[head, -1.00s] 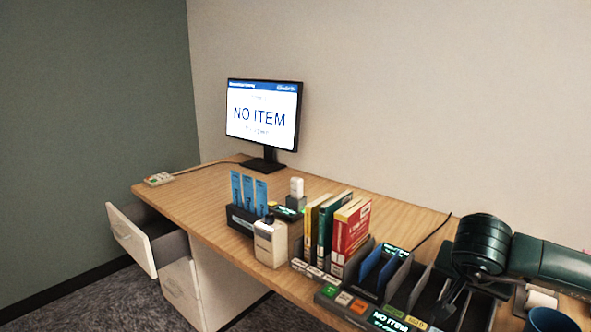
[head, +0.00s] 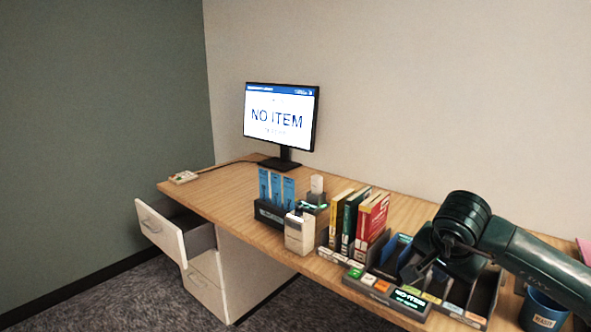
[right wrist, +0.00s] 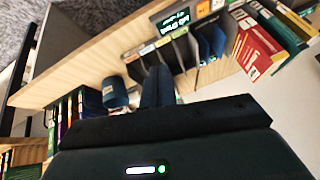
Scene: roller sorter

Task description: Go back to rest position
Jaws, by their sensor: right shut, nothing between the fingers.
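My right gripper (head: 432,262) shows at the right of the head view, above the dark sorter (head: 384,290) with upright dividers on the desk (head: 225,207). Its fingers are shut with nothing between them. In the right wrist view the shut dark fingers (right wrist: 158,86) point toward the desk's front edge, and the sorter (right wrist: 180,52) lies just beyond them. The right arm comes in from the right edge of the head view and hides part of the sorter. My left gripper is not in view.
A monitor (head: 281,117) reading "NO ITEM" stands at the back left. A blue cup (head: 541,312) is at the right. A drawer (head: 163,233) stands open. The desk's left part is mostly bare.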

